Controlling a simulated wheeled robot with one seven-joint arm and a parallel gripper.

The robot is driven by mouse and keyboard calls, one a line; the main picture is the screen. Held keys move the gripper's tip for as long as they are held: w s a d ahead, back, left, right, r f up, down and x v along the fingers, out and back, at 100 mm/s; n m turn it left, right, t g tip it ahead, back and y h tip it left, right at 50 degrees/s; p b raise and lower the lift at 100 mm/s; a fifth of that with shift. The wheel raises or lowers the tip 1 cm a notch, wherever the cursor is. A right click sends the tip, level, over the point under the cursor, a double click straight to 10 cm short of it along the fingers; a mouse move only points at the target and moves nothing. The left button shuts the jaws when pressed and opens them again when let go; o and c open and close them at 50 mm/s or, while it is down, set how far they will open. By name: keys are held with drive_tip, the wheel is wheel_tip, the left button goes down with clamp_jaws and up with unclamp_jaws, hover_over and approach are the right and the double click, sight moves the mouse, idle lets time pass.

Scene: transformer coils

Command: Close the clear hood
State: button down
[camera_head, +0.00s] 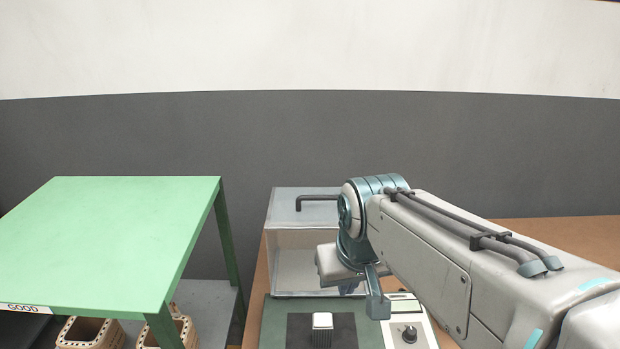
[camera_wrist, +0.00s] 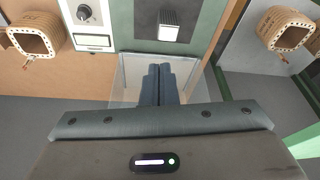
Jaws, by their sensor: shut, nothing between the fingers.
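The clear hood (camera_head: 297,240) is a see-through box behind the green tester panel (camera_head: 273,318). A dark bar handle (camera_head: 315,199) is on its upper part. A white block on a dark plate (camera_head: 322,322) lies in front of the hood, uncovered. My gripper (camera_head: 349,288) is shut and empty, low at the hood's right front; my arm hides the hood's right side. In the wrist view, the shut fingers (camera_wrist: 159,68) overlap the clear hood (camera_wrist: 131,72), pointing toward the tester panel (camera_wrist: 141,36). I cannot tell whether they touch it.
A white control unit with a black knob (camera_head: 409,334) sits right of the panel. A green table (camera_head: 105,235) marked GOOD stands at left, with brown coils (camera_head: 88,333) on a lower shelf. Another coil (camera_wrist: 33,41) shows on the brown tabletop (camera_head: 565,233) in the wrist view.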

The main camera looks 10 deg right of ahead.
drive_tip(key=w+r+b, duration=0.1)
drive_tip(key=w+r, duration=0.2)
drive_tip(key=w, duration=0.3)
drive_tip(key=w+r+m+b, duration=0.1)
drive_tip(key=w+r, duration=0.1)
drive_tip(key=w, duration=0.3)
drive_tip(key=w+r+b, duration=0.1)
drive_tip(key=w+r, duration=0.2)
drive_tip(key=w, duration=0.3)
wheel_tip(320, 180, up, 2)
drive_tip(key=m+b, duration=0.1)
drive_tip(key=b, duration=0.1)
hover_over(302, 207)
drive_tip(key=shift+h, duration=0.3)
drive_tip(key=x, duration=0.6)
drive_tip(key=w+x, duration=0.1)
drive_tip(key=x, duration=0.3)
drive_tip(key=shift+r, duration=0.15)
drive_tip(key=shift+s, duration=0.2)
drive_tip(key=shift+s+a, duration=0.15)
drive_tip(key=shift+s, duration=0.7)
drive_tip(key=shift+s+a, duration=0.1)
drive_tip(key=shift+s, duration=0.75)
drive_tip(key=shift+a+t+b, duration=0.15)
drive_tip(key=shift+t+b, duration=0.15)
drive_tip(key=shift+b, duration=0.2)
